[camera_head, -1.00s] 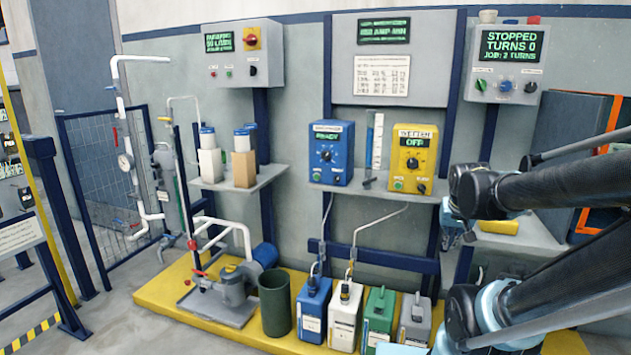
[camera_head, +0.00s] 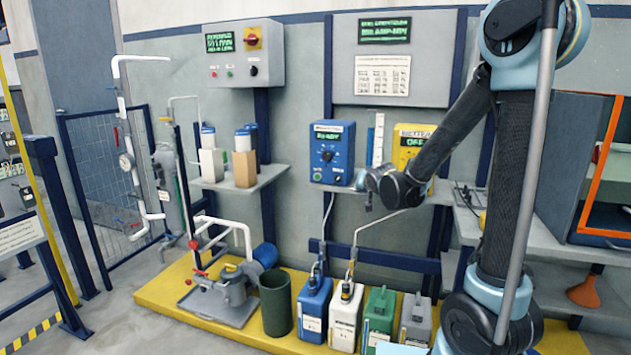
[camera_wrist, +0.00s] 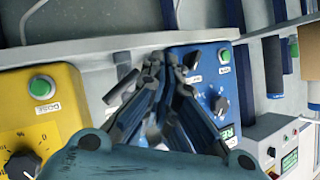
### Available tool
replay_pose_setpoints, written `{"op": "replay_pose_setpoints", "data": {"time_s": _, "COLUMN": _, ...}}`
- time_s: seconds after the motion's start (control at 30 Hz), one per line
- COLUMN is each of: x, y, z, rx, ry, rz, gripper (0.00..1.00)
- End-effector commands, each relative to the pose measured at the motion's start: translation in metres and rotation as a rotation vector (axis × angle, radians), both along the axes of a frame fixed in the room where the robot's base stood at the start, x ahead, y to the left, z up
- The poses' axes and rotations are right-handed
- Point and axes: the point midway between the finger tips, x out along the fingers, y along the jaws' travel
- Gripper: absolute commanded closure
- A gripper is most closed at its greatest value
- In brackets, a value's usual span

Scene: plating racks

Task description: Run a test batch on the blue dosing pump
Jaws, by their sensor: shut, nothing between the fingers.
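The blue dosing pump (camera_head: 331,152) stands on the wall shelf with a green display reading READY. In the wrist view the blue pump (camera_wrist: 205,80) shows a green button (camera_wrist: 224,56), a black knob and a larger dial (camera_wrist: 219,104). My gripper (camera_head: 368,203) is just right of the blue pump in the head view, in front of the shelf edge. In the wrist view my shut, empty gripper (camera_wrist: 152,68) overlaps the blue pump's left part. Contact cannot be told.
A yellow pump (camera_head: 402,150), display OFF, stands right of the blue one, partly behind my arm; it also shows in the wrist view (camera_wrist: 35,120). A clear graduated tube (camera_head: 377,140) stands between them. Canisters (camera_head: 314,310) stand on the yellow platform below.

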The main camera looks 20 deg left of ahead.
Motion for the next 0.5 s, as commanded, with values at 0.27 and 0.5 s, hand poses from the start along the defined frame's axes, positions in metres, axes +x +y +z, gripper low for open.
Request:
{"op": "replay_pose_setpoints", "data": {"time_s": 0.27, "x": 0.007, "y": 0.112, "z": -0.013, "rx": 0.173, "ry": -0.098, "rz": 0.121, "gripper": 1.0}}
{"op": "replay_pose_setpoints", "data": {"time_s": 0.5, "x": -0.005, "y": 0.18, "z": -0.026, "rx": 0.292, "ry": -0.141, "rz": 0.213, "gripper": 1.0}}
